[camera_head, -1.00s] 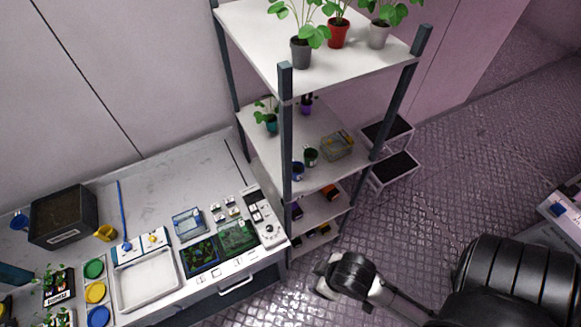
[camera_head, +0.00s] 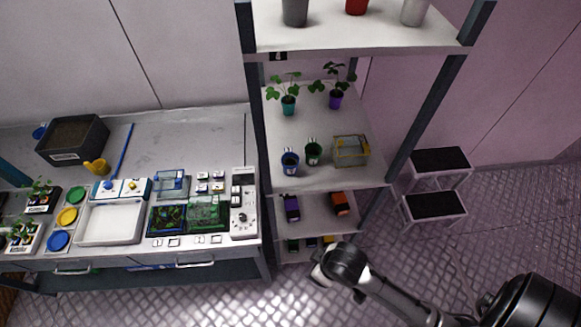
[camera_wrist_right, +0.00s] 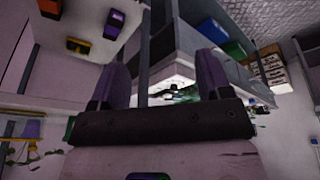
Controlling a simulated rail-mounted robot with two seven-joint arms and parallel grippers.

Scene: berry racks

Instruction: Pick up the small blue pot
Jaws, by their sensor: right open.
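The small blue pot (camera_head: 290,163) stands upright on the front part of the rack's middle shelf (camera_head: 330,178), left of a small dark green pot (camera_head: 313,153). No plant shows in it. My right gripper (camera_head: 319,274) is in front of the rack's lower shelves, below and to the right of the blue pot, and apart from it. In the right wrist view my right gripper (camera_wrist_right: 165,78) shows two spread fingers with nothing held between them. I cannot pick out the blue pot there. My left gripper is not in view.
A clear box (camera_head: 351,152) stands right of the green pot; teal (camera_head: 288,106) and purple (camera_head: 336,100) planted pots stand behind. Rack posts (camera_head: 258,130) flank the shelf, and the top shelf (camera_head: 350,40) overhangs. A workbench (camera_head: 190,130) is left, a step stool (camera_head: 435,205) right.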

